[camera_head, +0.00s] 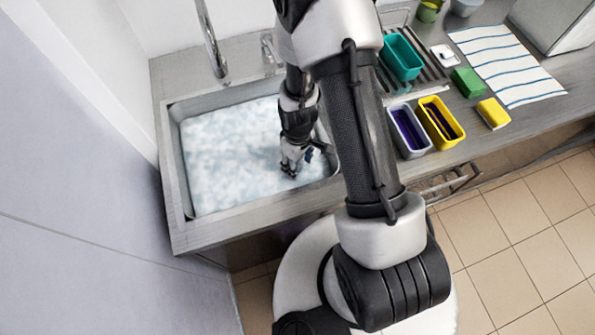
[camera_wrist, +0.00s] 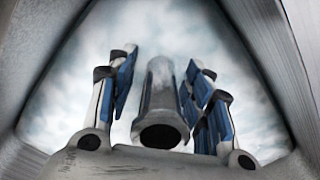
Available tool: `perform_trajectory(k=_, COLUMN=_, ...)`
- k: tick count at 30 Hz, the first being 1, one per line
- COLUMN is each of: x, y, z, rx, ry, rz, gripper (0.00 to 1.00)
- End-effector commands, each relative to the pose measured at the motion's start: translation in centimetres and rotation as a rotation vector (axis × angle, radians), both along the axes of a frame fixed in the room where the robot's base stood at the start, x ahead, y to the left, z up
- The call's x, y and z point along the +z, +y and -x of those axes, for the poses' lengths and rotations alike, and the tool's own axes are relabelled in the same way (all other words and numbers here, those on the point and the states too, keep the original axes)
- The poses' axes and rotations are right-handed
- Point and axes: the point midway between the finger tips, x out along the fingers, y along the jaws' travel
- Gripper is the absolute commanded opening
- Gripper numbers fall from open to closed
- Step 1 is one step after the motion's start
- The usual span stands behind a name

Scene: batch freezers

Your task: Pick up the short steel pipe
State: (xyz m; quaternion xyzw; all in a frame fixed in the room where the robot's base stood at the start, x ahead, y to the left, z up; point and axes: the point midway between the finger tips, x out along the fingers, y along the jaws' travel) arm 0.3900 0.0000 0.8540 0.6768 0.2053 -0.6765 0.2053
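The short steel pipe (camera_wrist: 160,92) shows in the wrist view as a shiny grey tube, its dark open end towards the camera. It lies between the two blue-padded fingers of my gripper (camera_wrist: 158,82). A gap shows between the left pad and the pipe. The right pad is very close to the pipe, and I cannot tell if it touches. In the head view my gripper (camera_head: 292,170) is low over the white foam in the sink (camera_head: 250,208), near its right side. The pipe cannot be made out there.
The sink walls stand close around my gripper. A tap (camera_head: 212,45) rises at the back. On the counter to the right are a teal tub (camera_head: 401,57), a grey-white tub (camera_head: 409,131), a yellow tub (camera_head: 440,123), a green sponge (camera_head: 469,82), a yellow sponge (camera_head: 493,113) and a striped cloth (camera_head: 507,65).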

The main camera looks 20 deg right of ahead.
Motion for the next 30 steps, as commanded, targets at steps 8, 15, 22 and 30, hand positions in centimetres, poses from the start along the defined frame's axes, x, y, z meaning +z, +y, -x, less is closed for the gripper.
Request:
perform_trajectory(k=8, x=0.0, y=0.0, z=0.0, rx=0.0, ry=0.0, rz=0.0, gripper=0.26)
perform_trajectory(k=15, x=0.0, y=0.0, z=0.0, rx=0.0, ry=0.0, rz=0.0, gripper=0.1)
perform_trajectory(k=22, x=0.0, y=0.0, z=0.0, rx=0.0, ry=0.0, rz=0.0, gripper=0.06)
perform_trajectory(k=30, x=1.4, y=0.0, z=-0.1, rx=0.0, ry=-0.002, rz=0.0, gripper=0.06)
